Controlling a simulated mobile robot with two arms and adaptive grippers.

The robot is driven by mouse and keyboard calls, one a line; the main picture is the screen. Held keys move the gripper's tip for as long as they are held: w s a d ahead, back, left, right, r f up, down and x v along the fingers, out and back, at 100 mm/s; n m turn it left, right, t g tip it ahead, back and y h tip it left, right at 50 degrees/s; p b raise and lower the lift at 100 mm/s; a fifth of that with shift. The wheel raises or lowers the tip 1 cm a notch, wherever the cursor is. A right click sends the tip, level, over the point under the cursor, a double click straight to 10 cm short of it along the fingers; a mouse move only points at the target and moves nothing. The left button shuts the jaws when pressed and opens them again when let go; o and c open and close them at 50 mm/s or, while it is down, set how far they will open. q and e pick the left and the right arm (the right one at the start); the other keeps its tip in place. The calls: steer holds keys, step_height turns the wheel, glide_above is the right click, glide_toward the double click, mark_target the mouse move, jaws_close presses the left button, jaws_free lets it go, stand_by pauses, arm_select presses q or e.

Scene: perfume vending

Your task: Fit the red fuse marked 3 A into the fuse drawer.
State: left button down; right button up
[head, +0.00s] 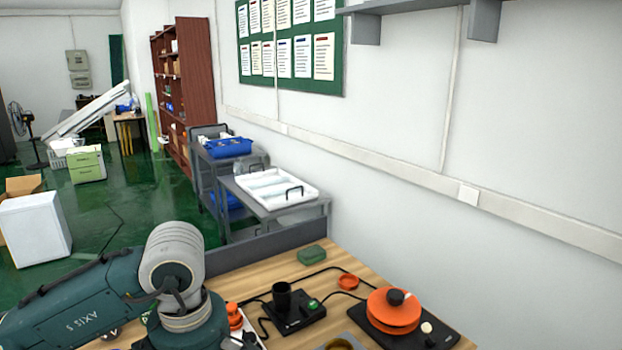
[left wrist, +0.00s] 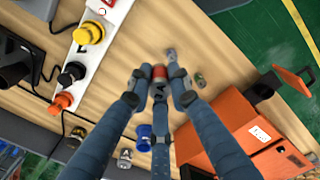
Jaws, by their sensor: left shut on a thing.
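In the left wrist view my left gripper (left wrist: 158,76) is shut on a small red cylinder (left wrist: 159,72), which looks like the red fuse. Its marking is not readable, and the fingers hide part of it. It is held over the wooden bench top. Two small cylinders, one greyish (left wrist: 171,54) and one greenish (left wrist: 200,79), lie just beyond and to the right of the fingertips. I cannot make out the fuse drawer for certain. In the head view my left arm covers the bench's left part, and its gripper is hidden. My right gripper is in neither view.
A white strip (left wrist: 85,75) with yellow, black and orange plugs runs along the left in the wrist view. An orange box (left wrist: 215,140) stands at the right. A blue cup (left wrist: 144,132) sits below. In the head view an orange round device (head: 393,312) stands at the right.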

arm_select(q)
steer(key=s+a+f+m, duration=0.1)
steer(key=s+m, duration=0.1)
steer(key=m, duration=0.8)
steer(key=s+a+f+m, duration=0.1)
steer(key=s+a+m, duration=0.1)
steer(key=m, duration=0.8)
steer(key=shift+s+f+m, duration=0.3)
steer(key=shift+s+f, duration=0.05)
steer(key=shift+s, duration=0.3)
steer(key=shift+a, duration=0.1)
